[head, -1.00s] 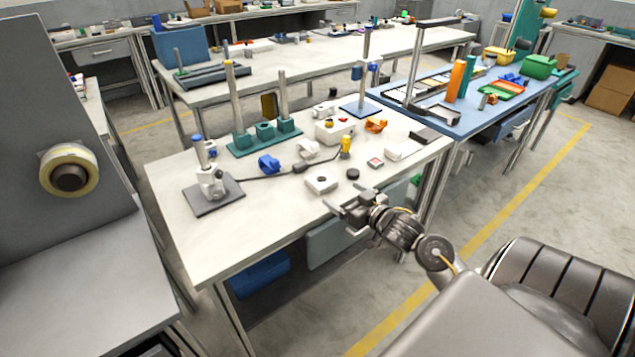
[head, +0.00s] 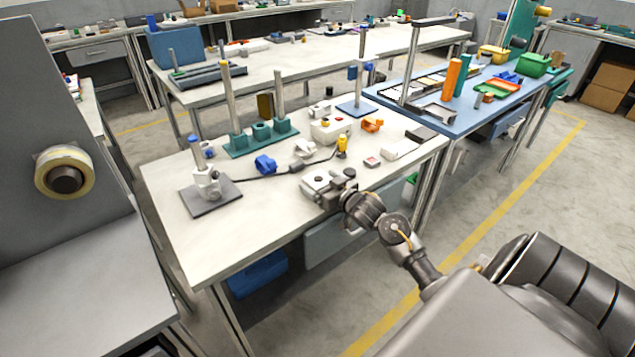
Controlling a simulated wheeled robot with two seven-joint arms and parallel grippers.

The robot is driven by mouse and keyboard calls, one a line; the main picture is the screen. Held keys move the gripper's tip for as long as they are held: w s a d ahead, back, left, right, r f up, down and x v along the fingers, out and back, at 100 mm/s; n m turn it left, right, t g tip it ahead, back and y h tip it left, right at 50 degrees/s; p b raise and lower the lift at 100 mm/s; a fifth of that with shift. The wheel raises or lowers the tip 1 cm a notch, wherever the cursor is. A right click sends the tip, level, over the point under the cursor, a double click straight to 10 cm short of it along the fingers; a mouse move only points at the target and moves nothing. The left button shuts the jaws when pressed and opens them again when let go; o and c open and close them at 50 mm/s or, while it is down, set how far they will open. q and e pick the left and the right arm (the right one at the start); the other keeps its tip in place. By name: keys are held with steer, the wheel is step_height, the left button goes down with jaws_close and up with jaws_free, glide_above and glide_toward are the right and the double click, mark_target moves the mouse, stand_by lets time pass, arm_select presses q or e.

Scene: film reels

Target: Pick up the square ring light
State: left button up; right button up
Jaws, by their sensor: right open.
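The square ring light (head: 315,181) is a small white square block with a round hole on top. It lies flat near the front edge of the pale workbench (head: 235,240). My right gripper (head: 322,188) reaches in from the right at bench height. Its jaws are open, with the fingers at the ring light and partly covering its right side. I cannot tell whether they touch it. My left gripper is not in view.
A yellow-topped part on a black cable (head: 285,173) lies behind the ring light. A blue clamp (head: 265,164), a white box with a red button (head: 331,130) and a grey-based stand (head: 215,195) are nearby. The bench's front left is clear.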

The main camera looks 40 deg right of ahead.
mark_target(322, 174)
steer(key=shift+c, duration=0.8)
steer(key=c, duration=1)
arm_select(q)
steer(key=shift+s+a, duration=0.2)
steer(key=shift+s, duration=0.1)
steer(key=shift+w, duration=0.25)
arm_select(e)
steer(key=shift+r, duration=0.15)
steer(key=shift+r, duration=0.3)
step_height(322, 174, up, 2)
steer(key=shift+r, duration=0.1)
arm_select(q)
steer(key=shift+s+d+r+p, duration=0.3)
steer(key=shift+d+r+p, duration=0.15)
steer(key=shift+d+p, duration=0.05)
arm_select(e)
steer(key=s+d+r, duration=0.9)
steer(key=s+r, duration=0.1)
steer(key=shift+s+d, duration=0.15)
